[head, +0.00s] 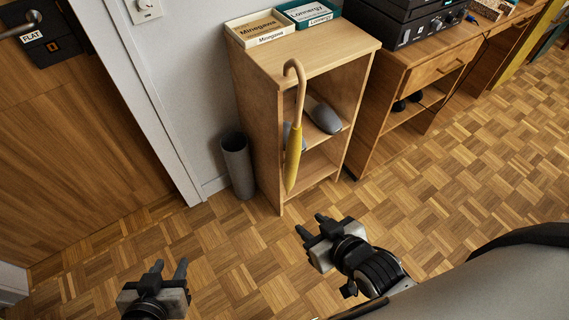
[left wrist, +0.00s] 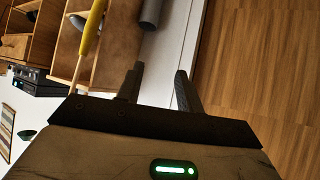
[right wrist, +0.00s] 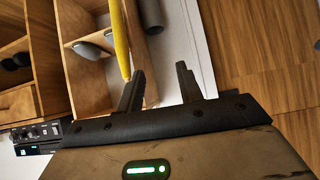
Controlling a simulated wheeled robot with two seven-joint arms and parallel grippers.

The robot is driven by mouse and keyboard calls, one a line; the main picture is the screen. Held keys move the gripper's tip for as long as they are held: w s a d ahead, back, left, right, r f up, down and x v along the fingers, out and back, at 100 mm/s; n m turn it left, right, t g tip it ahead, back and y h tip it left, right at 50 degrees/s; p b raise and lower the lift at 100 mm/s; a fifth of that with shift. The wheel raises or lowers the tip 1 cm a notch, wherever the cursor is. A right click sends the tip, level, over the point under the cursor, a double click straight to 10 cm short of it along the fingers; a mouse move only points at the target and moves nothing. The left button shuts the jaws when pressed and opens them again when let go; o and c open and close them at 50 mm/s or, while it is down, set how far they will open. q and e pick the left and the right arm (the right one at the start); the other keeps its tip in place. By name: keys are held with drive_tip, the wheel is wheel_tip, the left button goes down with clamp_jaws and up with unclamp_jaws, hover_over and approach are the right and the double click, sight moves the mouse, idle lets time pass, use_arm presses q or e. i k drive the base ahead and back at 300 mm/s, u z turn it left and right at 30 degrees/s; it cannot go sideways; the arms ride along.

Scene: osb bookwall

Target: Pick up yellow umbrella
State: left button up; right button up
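The yellow umbrella (head: 293,157) hangs upright at the front left edge of the small wooden shelf, with its pale curved handle at the top near the shelf's top board. It also shows in the left wrist view (left wrist: 92,28) and the right wrist view (right wrist: 119,38). My left gripper (head: 168,270) is open and empty over the floor, below and to the left of the umbrella. My right gripper (head: 311,226) is open and empty, below the umbrella's tip and slightly right of it, apart from it.
The wooden shelf (head: 258,130) holds grey shoes (head: 322,114) inside and two boxes (head: 262,27) on top. A dark grey bin (head: 238,165) stands left of it. A desk (head: 440,62) with black audio gear stands at right. The parquet floor (head: 235,245) in front is clear.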

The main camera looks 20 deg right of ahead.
sight(294, 145)
drive_tip(key=u, duration=0.35)
drive_tip(key=k, duration=0.95)
drive_tip(key=u, duration=0.95)
drive_tip(key=i, duration=1.45)
drive_tip(key=z, duration=1.2)
drive_tip(key=i, duration=0.85)
drive_tip(key=z, duration=0.95)
